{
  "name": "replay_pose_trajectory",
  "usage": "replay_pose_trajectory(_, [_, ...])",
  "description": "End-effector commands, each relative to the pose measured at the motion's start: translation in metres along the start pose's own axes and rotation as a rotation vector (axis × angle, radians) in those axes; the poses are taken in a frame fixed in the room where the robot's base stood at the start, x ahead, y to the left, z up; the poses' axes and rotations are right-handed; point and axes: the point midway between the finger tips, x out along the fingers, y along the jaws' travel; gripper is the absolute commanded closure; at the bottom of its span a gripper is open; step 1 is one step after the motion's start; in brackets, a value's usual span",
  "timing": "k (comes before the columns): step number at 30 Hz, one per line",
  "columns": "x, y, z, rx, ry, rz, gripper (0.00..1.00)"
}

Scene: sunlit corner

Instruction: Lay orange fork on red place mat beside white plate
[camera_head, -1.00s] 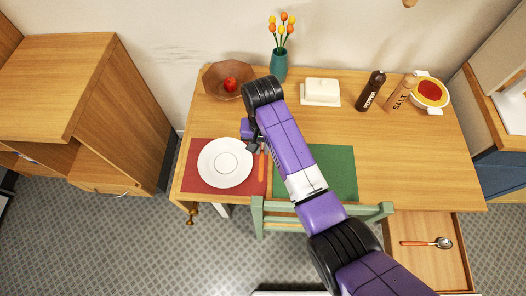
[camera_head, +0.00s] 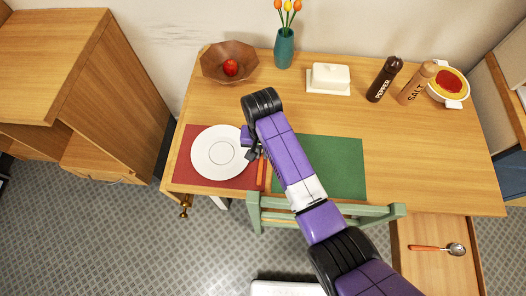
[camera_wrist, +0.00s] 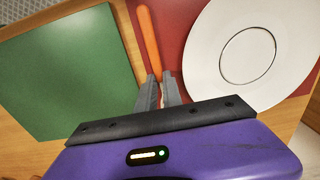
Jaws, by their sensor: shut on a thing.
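The white plate (camera_head: 219,152) lies on the red place mat (camera_head: 185,176) at the left of the table. It also shows in the wrist view (camera_wrist: 225,50). The orange fork (camera_head: 260,171) is at the right edge of the red mat, beside the plate. In the wrist view its orange handle (camera_wrist: 147,35) points away from my gripper, and its other end is hidden between the fingers. My gripper (camera_wrist: 160,92) is shut on the fork, low over the mat, just right of the plate. I cannot tell whether the fork touches the mat.
A green mat (camera_head: 338,165) lies to the right, with a green chair (camera_head: 360,212) in front. A wooden bowl with an apple, a teal vase (camera_head: 284,48), a butter dish (camera_head: 328,78) and shakers stand behind. An open drawer (camera_head: 425,270) holds a spoon.

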Motion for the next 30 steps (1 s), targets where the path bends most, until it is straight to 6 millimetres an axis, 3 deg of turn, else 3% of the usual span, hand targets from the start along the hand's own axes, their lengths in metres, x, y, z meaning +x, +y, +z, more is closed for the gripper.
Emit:
replay_pose_trajectory(11, [0.005, 0.0, 0.0, 0.0, 0.0, 0.0, 1.0])
replay_pose_trajectory(12, [0.004, 0.0, 0.0, 0.0, 0.001, 0.0, 0.82])
replay_pose_trajectory(15, [0.004, 0.0, 0.0, 0.0, 0.0, 0.001, 0.68])
replay_pose_trajectory(23, [0.004, 0.002, 0.001, 0.002, -0.003, 0.003, 0.68])
replay_pose_trajectory(30, [-0.026, 0.0, -0.001, 0.001, 0.003, -0.001, 0.68])
